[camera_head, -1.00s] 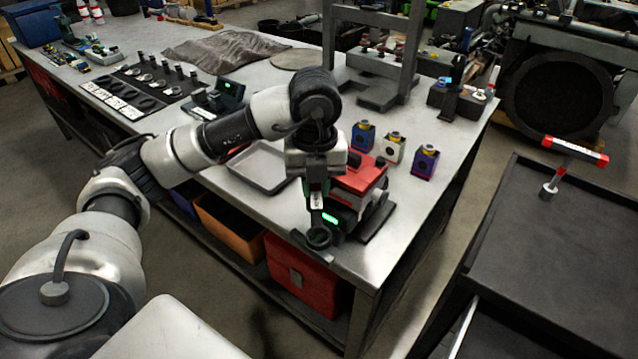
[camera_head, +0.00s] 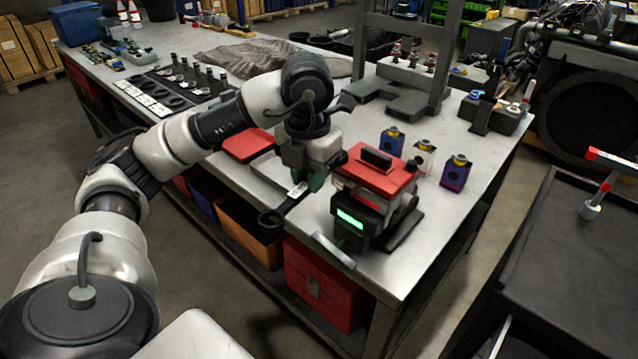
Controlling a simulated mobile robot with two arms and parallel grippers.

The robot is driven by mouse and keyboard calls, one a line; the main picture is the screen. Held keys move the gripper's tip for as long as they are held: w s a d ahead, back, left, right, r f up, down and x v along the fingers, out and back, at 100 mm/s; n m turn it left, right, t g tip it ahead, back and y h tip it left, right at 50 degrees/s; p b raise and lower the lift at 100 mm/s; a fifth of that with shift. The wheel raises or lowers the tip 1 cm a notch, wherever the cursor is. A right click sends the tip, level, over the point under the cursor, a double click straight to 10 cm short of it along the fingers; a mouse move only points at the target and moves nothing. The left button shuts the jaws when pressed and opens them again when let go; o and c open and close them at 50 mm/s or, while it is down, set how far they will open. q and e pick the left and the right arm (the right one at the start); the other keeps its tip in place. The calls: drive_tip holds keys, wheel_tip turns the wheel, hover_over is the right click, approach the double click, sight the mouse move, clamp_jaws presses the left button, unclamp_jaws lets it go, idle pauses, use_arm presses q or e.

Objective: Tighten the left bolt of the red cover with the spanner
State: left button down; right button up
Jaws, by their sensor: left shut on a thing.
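The red cover (camera_head: 385,180) is the top of a boxy unit with a black handle and a lit green display (camera_head: 350,217), near the bench's front edge. My left gripper (camera_head: 309,181) points down just left of this unit. It is shut on the dark spanner (camera_head: 287,205), whose ring end (camera_head: 270,219) points toward the front-left, near the bench edge. The spanner looks apart from the red cover. I cannot make out the cover's left bolt. My right gripper is not in view.
A flat red piece (camera_head: 253,145) lies by the shallow tray (camera_head: 268,167), behind my left arm. Several small coloured blocks, including a purple one (camera_head: 455,174), stand right of the unit. A grey frame (camera_head: 440,60) stands behind. A dark cart (camera_head: 565,260) is at the right.

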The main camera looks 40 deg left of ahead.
use_arm(q)
drive_tip(key=shift+r, duration=0.1)
drive_tip(key=shift+r+p, duration=0.85)
drive_tip(key=shift+r, duration=0.05)
drive_tip(key=d+n, duration=0.1)
drive_tip(key=d+n+p, duration=0.1)
drive_tip(key=d+n, duration=0.1)
drive_tip(key=shift+w+f, duration=0.1)
drive_tip(key=shift+w, duration=0.25)
drive_tip(key=shift+n, duration=0.3)
drive_tip(key=d+n, duration=0.1)
drive_tip(key=w+n+p, duration=0.1)
drive_tip(key=d+n, duration=0.1)
drive_tip(key=shift+w+d+p, duration=0.25)
drive_tip(key=shift+d+p, duration=0.1)
drive_tip(key=shift+p, duration=0.05)
